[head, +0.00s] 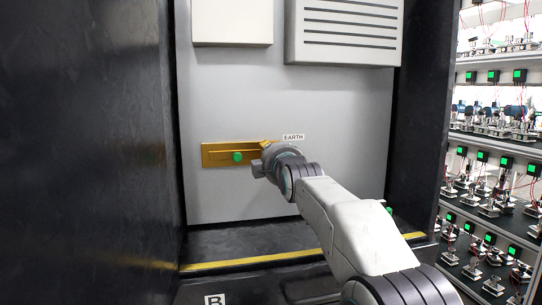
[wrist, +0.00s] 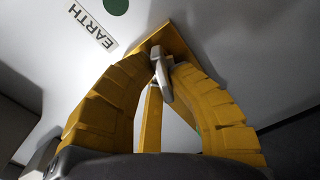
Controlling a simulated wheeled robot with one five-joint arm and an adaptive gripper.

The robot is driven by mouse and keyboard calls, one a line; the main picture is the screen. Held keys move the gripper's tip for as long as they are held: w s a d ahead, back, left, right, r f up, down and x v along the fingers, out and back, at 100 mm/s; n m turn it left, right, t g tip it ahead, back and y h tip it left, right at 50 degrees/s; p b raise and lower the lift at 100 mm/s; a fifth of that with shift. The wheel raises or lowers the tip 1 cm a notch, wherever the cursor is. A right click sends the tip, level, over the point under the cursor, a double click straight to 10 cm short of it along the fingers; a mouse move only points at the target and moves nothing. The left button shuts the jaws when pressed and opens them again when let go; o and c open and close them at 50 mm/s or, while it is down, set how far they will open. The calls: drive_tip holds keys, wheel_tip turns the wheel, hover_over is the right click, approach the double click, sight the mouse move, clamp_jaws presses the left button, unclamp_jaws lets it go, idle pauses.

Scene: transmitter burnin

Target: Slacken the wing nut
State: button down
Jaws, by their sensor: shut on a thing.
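The wing nut (wrist: 161,76) is a small grey metal piece in the wrist view, between my two yellow fingers. My gripper (wrist: 166,62) is shut on it, with a fingertip on each side. A brass-coloured plate (wrist: 176,38) lies just behind the nut. In the head view, the brass plate (head: 216,156) is on the grey back panel, and my gripper (head: 266,146) is at its right end. The nut is hidden there behind my gripper and wrist. A green round knob (head: 238,157) sits on the plate, left of my gripper.
An EARTH label (head: 293,137) is just above my wrist; it also shows in the wrist view (wrist: 96,22). Dark cabinet walls (head: 120,130) stand on both sides. A vented grey box (head: 345,50) is above. A yellow-striped ledge (head: 235,262) runs below. Shelves of devices stand at right.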

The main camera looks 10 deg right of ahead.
drive_tip(key=n, duration=0.3)
drive_tip(key=shift+a+n, duration=0.1)
drive_tip(key=shift+n, duration=0.3)
drive_tip(key=n, duration=0.3)
drive_tip(key=shift+f+n+b, duration=0.1)
drive_tip(key=shift+n+b, duration=0.2)
drive_tip(key=shift+b, duration=0.05)
drive_tip(key=n, duration=0.3)
drive_tip(key=shift+f+n, duration=0.1)
drive_tip(key=shift+n, duration=0.2)
drive_tip(key=shift+f+n, duration=0.1)
drive_tip(key=shift+n, duration=1.5)
drive_tip(key=c, duration=1.2)
unclamp_jaws()
drive_tip(key=shift+s, duration=6)
